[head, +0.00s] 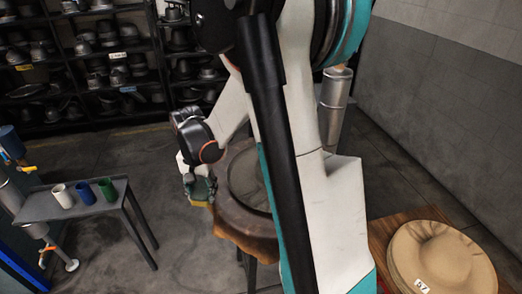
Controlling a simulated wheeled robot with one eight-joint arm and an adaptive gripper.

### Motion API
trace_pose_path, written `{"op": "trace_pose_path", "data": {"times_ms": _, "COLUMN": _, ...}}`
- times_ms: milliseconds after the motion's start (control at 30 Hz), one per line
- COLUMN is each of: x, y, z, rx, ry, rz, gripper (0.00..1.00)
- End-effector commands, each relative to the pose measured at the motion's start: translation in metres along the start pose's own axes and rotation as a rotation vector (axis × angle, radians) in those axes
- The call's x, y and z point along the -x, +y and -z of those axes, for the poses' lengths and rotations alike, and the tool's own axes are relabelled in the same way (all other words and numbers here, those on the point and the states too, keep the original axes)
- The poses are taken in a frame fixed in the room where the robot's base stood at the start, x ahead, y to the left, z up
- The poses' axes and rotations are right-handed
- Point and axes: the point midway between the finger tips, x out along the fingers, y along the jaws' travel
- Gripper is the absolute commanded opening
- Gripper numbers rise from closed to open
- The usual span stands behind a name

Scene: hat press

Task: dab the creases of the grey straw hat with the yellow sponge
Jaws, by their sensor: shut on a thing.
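My gripper (199,188) is at the centre-left in the head view, pointing down at the left edge of a round grey-brown form. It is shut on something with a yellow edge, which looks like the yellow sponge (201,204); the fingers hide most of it. The round form (231,208) has a raised rim and a paler sunken middle. It may be the grey straw hat or its stand; my arm covers its right part, so I cannot tell. No creases can be made out. Whether the sponge touches the form is unclear.
A grey side table (77,205) at left holds white, blue and green cups. Tan hats (443,262) lie on a wooden table at lower right. Shelves of hat blocks (85,75) line the back. The floor between is clear.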

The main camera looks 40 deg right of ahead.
Motion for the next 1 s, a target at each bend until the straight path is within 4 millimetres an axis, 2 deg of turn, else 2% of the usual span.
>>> {"op": "trace_pose_path", "data": {"times_ms": 33, "x": 0.013, "y": 0.014, "z": 0.010, "rx": -0.132, "ry": 0.000, "rz": 0.000, "gripper": 0.25}}
{"op": "trace_pose_path", "data": {"times_ms": 300, "x": 0.043, "y": 0.082, "z": 0.048, "rx": -0.860, "ry": 0.002, "rz": 0.000, "gripper": 0.25}}
{"op": "trace_pose_path", "data": {"times_ms": 500, "x": 0.065, "y": 0.132, "z": 0.067, "rx": -1.375, "ry": 0.003, "rz": 0.001, "gripper": 0.25}}
{"op": "trace_pose_path", "data": {"times_ms": 600, "x": 0.072, "y": 0.151, "z": 0.073, "rx": -1.580, "ry": 0.003, "rz": 0.001, "gripper": 0.25}}
{"op": "trace_pose_path", "data": {"times_ms": 800, "x": 0.080, "y": 0.174, "z": 0.080, "rx": -1.822, "ry": 0.004, "rz": 0.002, "gripper": 0.25}}
{"op": "trace_pose_path", "data": {"times_ms": 1000, "x": 0.079, "y": 0.178, "z": 0.080, "rx": -1.871, "ry": 0.004, "rz": 0.002, "gripper": 0.25}}
